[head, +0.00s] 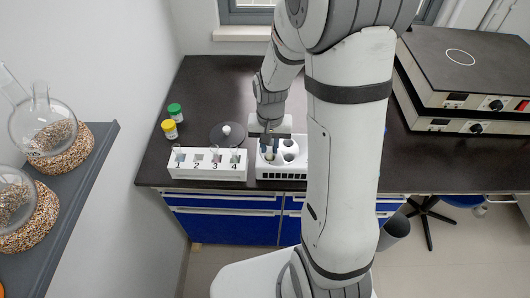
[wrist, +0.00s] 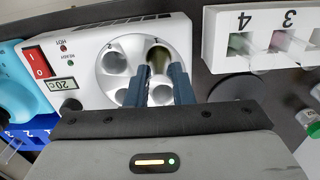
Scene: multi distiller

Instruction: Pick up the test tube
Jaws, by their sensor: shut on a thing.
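The test tube (wrist: 159,58) shows in the wrist view between my fingertips, at the hole marked 1 of the white heating device. Its contents look dark olive. My gripper (wrist: 161,72) is shut on it. I cannot tell whether the tube is still fully seated in the hole. In the head view my gripper (head: 268,142) is over the left side of the white heating device (head: 282,176), and my arm hides part of that area. The device's other round holes look empty in the wrist view.
A white rack numbered 1 to 4 (head: 207,173) stands left of the device, with clear tubes in some slots. Yellow-capped (head: 170,129) and green-capped (head: 175,111) jars stand behind it. Stacked black-topped instruments (head: 465,70) stand at right. A blue item (wrist: 12,68) adjoins the device.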

